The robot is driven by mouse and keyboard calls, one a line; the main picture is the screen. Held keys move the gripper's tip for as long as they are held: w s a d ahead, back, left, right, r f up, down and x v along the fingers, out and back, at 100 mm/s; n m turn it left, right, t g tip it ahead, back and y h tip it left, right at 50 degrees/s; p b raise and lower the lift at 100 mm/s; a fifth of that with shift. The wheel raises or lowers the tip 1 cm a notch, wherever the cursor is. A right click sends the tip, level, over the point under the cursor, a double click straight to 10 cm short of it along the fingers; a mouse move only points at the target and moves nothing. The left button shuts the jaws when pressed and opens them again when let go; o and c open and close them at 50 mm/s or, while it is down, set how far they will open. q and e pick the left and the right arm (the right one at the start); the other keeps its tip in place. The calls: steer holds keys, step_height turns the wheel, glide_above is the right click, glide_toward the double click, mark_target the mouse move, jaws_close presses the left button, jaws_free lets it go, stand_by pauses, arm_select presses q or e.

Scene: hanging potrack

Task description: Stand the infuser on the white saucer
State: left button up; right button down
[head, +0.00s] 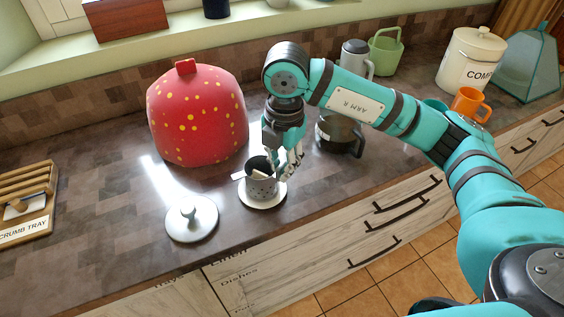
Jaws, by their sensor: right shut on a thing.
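The infuser (261,186) is a small grey perforated cup with a dark inside. It is upright at the white saucer (264,204), whose rim shows around its base. I cannot tell whether its base touches the saucer. My right gripper (279,167) reaches down from above and is shut on the infuser at its upper right side. The gripper hides part of the infuser's rim. My left gripper is not in view.
A lid with a knob (191,219) lies left of the saucer. A red dotted cosy (198,115) stands behind, and a dark pot (341,133) stands behind right. A wooden crumb tray (27,205) is far left. The counter's front edge is close to the saucer.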

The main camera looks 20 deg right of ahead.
steer(key=c, duration=0.7)
jaws_free()
steer(key=shift+f, duration=0.1)
steer(key=shift+o, duration=0.2)
steer(key=shift+s+d+r+p, duration=0.1)
steer(key=shift+r+p, duration=2)
steer(key=shift+r, duration=1.45)
